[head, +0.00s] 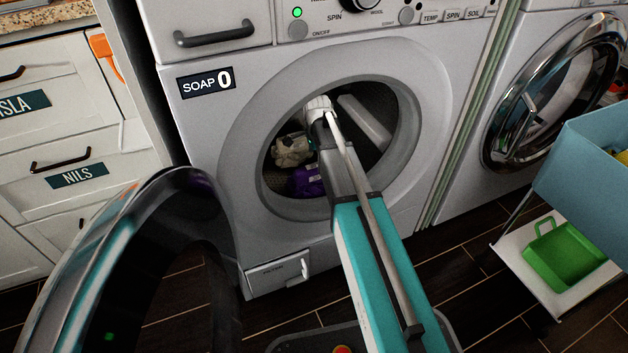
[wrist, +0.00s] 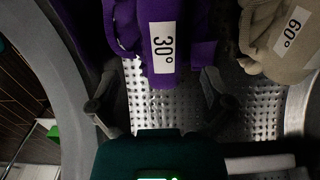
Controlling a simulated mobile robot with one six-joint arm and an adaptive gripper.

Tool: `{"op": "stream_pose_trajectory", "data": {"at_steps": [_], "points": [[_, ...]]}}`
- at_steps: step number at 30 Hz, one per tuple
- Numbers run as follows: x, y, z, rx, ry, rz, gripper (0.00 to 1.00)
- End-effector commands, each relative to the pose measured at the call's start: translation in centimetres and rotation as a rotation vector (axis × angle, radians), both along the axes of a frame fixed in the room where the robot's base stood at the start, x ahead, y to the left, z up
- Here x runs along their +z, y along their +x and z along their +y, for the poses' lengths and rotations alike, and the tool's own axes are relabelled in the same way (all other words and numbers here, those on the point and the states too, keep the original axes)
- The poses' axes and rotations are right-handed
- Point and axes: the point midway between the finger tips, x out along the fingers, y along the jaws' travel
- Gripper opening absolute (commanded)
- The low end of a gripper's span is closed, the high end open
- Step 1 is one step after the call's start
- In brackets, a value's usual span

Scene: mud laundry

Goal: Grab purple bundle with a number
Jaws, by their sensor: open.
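The purple bundle (head: 306,181) lies in the drum of the white washing machine (head: 200,130), partly hidden by my arm in the head view. In the wrist view the purple bundle (wrist: 185,45) lies ahead of my gripper and carries a white label (wrist: 162,47) reading 30°. My gripper (wrist: 162,110) is open, its two fingers spread apart in front of the bundle, with bare perforated drum between them. In the head view my arm reaches into the machine's round opening, and the fingertips are not clearly seen there.
The machine's open door (head: 170,215) stands at the left. A second machine (head: 545,95), a blue bin (head: 590,165) and a green tray (head: 565,255) are at the right.

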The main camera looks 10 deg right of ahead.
Motion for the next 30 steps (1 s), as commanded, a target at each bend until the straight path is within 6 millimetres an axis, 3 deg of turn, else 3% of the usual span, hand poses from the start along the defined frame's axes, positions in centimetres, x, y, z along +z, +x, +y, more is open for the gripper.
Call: {"op": "stream_pose_trajectory", "data": {"at_steps": [18, 30], "points": [[-4.5, 0.3, 0.5, -0.001, 0.0, 0.0, 1.0], [-4.9, 0.3, 0.4, -0.002, 0.0, 0.0, 1.0]]}}
